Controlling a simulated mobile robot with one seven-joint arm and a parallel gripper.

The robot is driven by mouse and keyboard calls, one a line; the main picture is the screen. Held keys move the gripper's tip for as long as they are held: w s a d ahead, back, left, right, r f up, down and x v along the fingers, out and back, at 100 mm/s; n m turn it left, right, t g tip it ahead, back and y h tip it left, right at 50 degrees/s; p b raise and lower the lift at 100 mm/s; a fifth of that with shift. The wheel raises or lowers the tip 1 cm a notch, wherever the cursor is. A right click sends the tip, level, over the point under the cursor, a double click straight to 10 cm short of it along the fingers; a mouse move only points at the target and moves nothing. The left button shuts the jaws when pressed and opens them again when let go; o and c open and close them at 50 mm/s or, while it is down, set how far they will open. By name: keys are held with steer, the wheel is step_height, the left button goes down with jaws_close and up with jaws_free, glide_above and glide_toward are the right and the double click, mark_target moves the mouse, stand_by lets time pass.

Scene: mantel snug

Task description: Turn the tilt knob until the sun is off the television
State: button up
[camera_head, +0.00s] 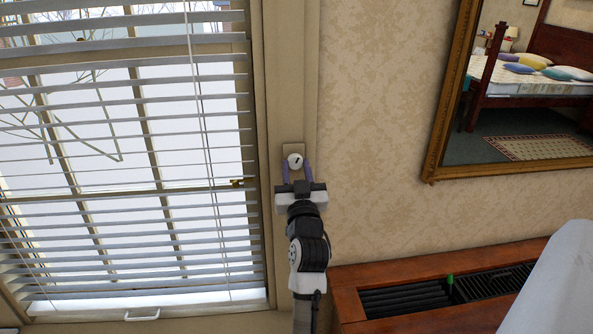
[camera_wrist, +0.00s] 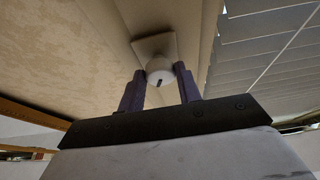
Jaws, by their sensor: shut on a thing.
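The tilt knob (camera_head: 295,161) is a round white knob with a dark mark, on a small beige plate (camera_head: 293,148) on the window's right-hand frame. My gripper (camera_head: 297,170) reaches up to it from below, its two purple fingers on either side of the knob. In the wrist view the knob (camera_wrist: 160,72) sits between the fingertips (camera_wrist: 160,76), which are shut on it. The blind (camera_head: 120,150) hangs over the window at left with its slats partly open, and bright white shows between them. No television or sun patch is visible in either view.
A gilt-framed mirror (camera_head: 432,150) hangs on the right wall, reflecting a bed with pillows. Below it is a reddish wooden cabinet (camera_head: 400,316) with dark grilles (camera_head: 405,298). A pale grey surface (camera_head: 555,285) fills the lower right corner. The patterned wall beside the knob is bare.

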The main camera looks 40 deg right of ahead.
steer(key=shift+w+a+r+m+g+h+p, duration=0.15)
steer(key=shift+m+h+p, duration=0.15)
steer(key=shift+m, duration=0.25)
steer(key=shift+s+f+m+g+h+p, duration=0.1)
steer(key=shift+m+g+h+p, duration=0.1)
steer(key=shift+m+p, duration=0.25)
steer(key=shift+m, duration=0.5)
steer(key=o, duration=1)
steer(key=shift+c, duration=0.2)
steer(key=b+v, duration=0.5)
steer(key=v, duration=0.8)
steer(key=shift+s+a+f, duration=0.25)
